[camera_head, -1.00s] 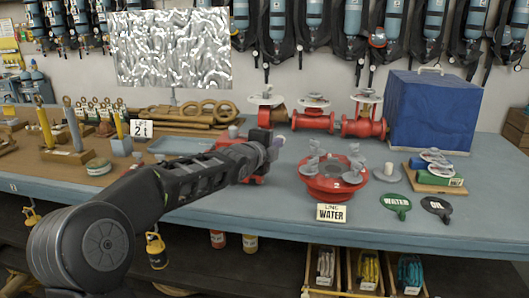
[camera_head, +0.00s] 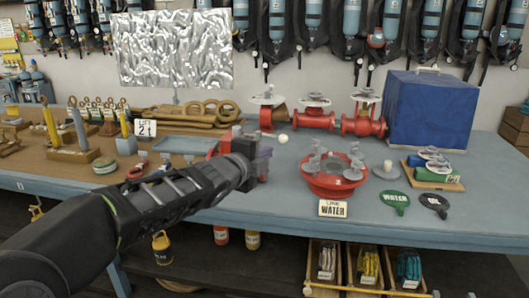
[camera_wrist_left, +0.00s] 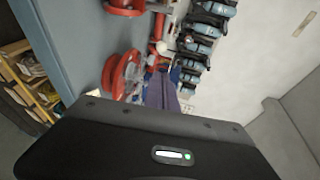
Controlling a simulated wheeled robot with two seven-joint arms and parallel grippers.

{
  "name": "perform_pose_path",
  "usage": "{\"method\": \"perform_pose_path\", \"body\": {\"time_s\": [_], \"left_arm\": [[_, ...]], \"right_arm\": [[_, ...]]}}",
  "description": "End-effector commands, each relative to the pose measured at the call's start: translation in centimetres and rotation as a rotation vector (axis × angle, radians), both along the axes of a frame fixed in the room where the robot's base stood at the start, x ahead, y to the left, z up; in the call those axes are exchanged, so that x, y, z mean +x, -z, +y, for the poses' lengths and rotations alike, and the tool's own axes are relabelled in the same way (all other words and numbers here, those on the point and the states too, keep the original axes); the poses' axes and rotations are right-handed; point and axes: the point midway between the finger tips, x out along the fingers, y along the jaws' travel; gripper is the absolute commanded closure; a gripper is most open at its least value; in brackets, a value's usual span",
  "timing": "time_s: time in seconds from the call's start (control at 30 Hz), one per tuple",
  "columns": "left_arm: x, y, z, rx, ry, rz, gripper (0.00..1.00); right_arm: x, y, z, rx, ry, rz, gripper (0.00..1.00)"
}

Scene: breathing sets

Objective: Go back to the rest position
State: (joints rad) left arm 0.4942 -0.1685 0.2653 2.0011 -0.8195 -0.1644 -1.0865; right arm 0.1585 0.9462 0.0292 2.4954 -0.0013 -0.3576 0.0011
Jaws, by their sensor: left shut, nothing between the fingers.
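My left arm comes in from the lower left in the head view. Its gripper (camera_head: 264,156) is above the blue-grey bench, left of the red flange with grey wing nuts (camera_head: 334,174). The gripper is shut with nothing seen in it; its fingertips are small and partly hidden by the wrist. A red part shows behind the gripper, mostly hidden. The left wrist view is tilted and shows my dark gripper housing across the bottom, with the red flange (camera_wrist_left: 122,76) beyond it. My right gripper is in neither view.
A wooden board with lifting gear lies at left. Open bins (camera_head: 368,268) sit below the front edge. Breathing sets hang behind.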

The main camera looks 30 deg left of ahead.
Motion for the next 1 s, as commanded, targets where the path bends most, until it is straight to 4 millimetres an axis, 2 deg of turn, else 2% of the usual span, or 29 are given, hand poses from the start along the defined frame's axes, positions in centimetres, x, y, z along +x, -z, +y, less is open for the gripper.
{"method": "perform_pose_path", "body": {"time_s": [0.47, 0.57, 0.67, 0.77, 0.83, 1.0], "left_arm": [[0.1, 0.0, 0.0, -0.021, -0.004, -0.002, 1.0], [0.1, -0.2, 0.0, -0.11, -0.018, -0.014, 1.0], [-0.1, 1.0, -0.3, -0.346, -0.06, -0.023, 1.0], [0.3, 7.4, -1.2, -0.683, -0.13, 0.05, 1.0], [0.3, 12.6, -2.6, -0.888, -0.186, 0.12, 1.0], [-1.5, 25.6, -7.6, -1.302, -0.369, 0.329, 1.0]], "right_arm": [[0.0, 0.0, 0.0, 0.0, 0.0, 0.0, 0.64], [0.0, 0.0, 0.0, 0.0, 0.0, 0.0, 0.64], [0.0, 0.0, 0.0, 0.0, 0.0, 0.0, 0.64], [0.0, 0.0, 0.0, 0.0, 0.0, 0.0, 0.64], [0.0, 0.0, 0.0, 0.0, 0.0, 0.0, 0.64], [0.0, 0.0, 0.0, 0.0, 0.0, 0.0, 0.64]]}}
